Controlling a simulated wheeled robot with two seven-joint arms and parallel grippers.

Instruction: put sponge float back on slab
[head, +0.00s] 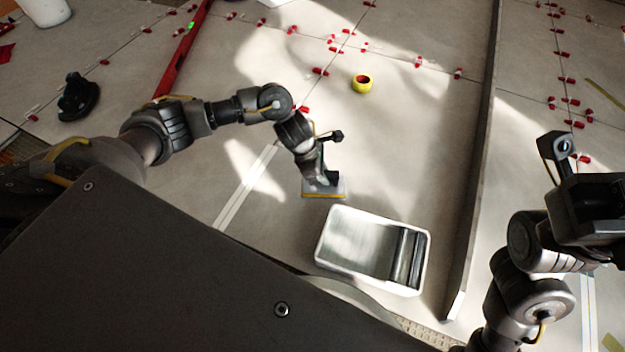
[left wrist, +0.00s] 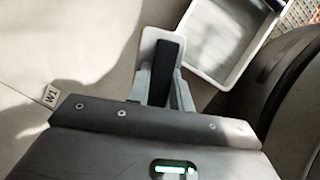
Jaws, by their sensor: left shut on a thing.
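The sponge float (head: 340,190) has a pale top plate and a yellow-orange sponge edge. It is low at the slab (head: 400,135), just behind the white wash tray. I cannot tell whether its sponge touches the slab. My left gripper (head: 326,172) is shut on the float's dark handle. In the left wrist view, the float (left wrist: 150,45) shows beyond the gripper (left wrist: 160,85), with the dark handle between the fingers. My right arm is at the right of the head view, but its fingers do not show clearly.
The white tray (head: 325,250) with rollers stands close in front of the float. A long grey bar (head: 478,165) runs along the right, and a red level (head: 183,50) lies at the left. Several red clips line the joints.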

